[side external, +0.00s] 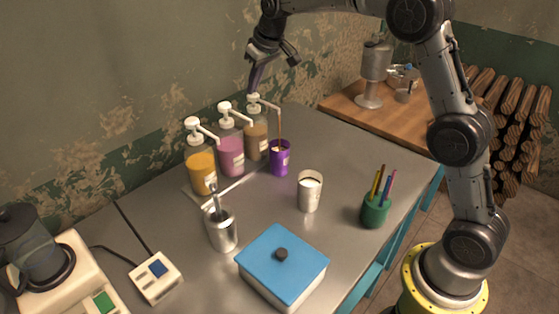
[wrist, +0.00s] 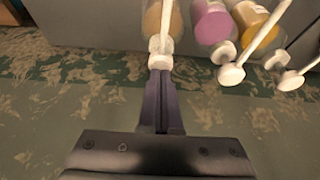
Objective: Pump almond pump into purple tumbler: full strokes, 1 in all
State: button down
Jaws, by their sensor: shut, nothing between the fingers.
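The almond pump, taken to be the bottle with tan-brown contents (side external: 256,142), stands at the far end of a row of three pump bottles. Its white spout reaches over the purple tumbler (side external: 279,162), which stands upright beside it. A thin brown stream (side external: 280,128) runs from the spout down into the tumbler. My gripper (side external: 250,89) is shut and empty, pointing down with its fingertips at the top of the almond pump's white head. In the wrist view, the shut fingertips (wrist: 160,72) meet the white pump head (wrist: 160,58). The tumbler's fill level is unclear.
Pink (side external: 231,157) and orange (side external: 200,172) pump bottles stand close by on the left. A white cup (side external: 309,191), a metal canister (side external: 221,230), a blue-lidded box (side external: 283,266) and a green pen cup (side external: 375,210) stand nearer. The counter right of the tumbler is clear.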

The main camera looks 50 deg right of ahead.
jog(key=shift+f, duration=0.6)
jog(key=shift+r, duration=1.65)
notch_tip(320, 180, up, 6)
